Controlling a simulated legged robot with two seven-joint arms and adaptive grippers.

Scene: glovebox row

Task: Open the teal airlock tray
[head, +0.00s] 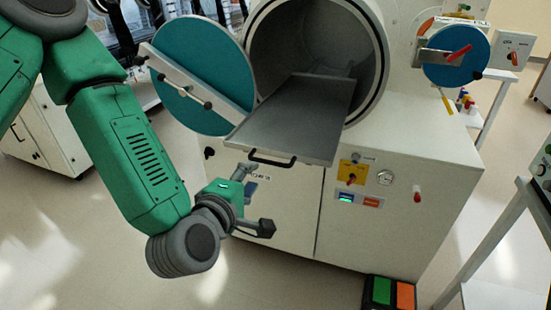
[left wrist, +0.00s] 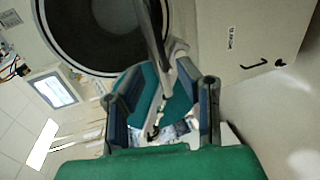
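The teal airlock door (head: 190,75) stands swung open to the left of the round chamber in the head view. The grey metal tray (head: 295,115) sticks out of the chamber, with its black handle (head: 272,158) on the front edge. In the left wrist view, the tray shows nearly edge-on (left wrist: 153,35) and the teal door (left wrist: 150,85) shows behind the fingers. My left gripper (head: 257,197) is below the tray handle and apart from it. Its fingers are spread in the left wrist view (left wrist: 161,98), with nothing clearly held. My right gripper is out of view.
A smaller airlock with a blue door (head: 455,65) and red lever sits to the right. The white cabinet (head: 410,190) carries a yellow switch panel (head: 351,173) and gauge. A green and orange pedal (head: 390,292) is on the floor. A white side frame stands at the right.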

